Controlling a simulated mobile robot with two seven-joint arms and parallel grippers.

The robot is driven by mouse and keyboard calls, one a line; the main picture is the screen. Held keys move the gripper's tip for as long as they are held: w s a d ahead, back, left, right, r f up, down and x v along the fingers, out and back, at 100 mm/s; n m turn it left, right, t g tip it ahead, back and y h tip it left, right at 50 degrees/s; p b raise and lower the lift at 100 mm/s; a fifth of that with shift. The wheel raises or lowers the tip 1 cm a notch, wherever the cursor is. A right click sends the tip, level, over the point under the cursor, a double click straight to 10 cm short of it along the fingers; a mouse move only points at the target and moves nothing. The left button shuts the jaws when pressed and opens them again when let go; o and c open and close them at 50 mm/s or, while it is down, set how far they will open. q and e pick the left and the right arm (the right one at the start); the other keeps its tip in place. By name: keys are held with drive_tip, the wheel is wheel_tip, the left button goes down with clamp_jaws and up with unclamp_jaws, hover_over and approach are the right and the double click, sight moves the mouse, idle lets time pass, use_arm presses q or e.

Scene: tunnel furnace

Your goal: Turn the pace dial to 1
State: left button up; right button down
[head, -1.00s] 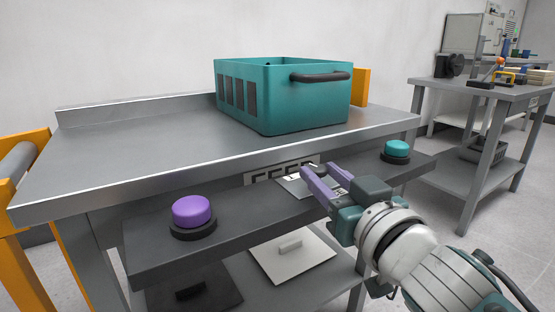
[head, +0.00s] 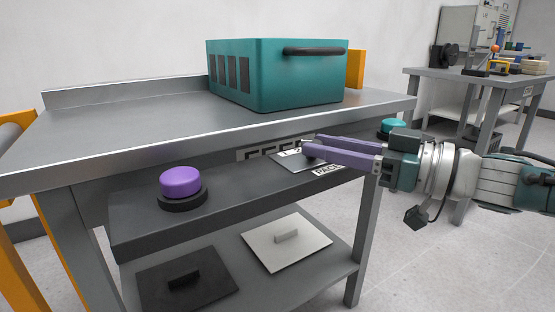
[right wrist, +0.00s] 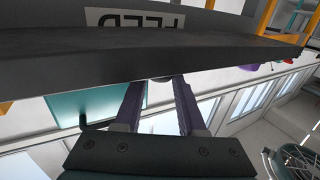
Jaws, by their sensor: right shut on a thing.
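The pace dial is a dark knob on a light plate (head: 286,160) with a PACE label (head: 328,170), set on the dark shelf below the bench top. My right gripper (head: 309,148) has its purple fingers level across the plate, coming from the right, shut on the dial. The fingers hide most of the knob and part of the scale, so I cannot read its setting. In the right wrist view a rounded grey bit of the dial (right wrist: 160,79) shows between the fingertips. My left gripper is not in view.
A purple button (head: 180,182) stands left on the dark shelf (head: 235,190), a teal button (head: 393,125) right, behind my gripper. A teal crate (head: 275,80) sits on the bench top (head: 130,125). A white plate (head: 265,250) and a black plate (head: 205,290) lie on the lower shelf.

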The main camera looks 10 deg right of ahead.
idle(0.5)
drive_tip(key=c, duration=0.5)
unclamp_jaws()
drive_tip(key=p+v, duration=0.2)
drive_tip(key=v, duration=0.8)
drive_tip(key=shift+w+p, duration=0.1)
drive_tip(key=shift+p, duration=0.25)
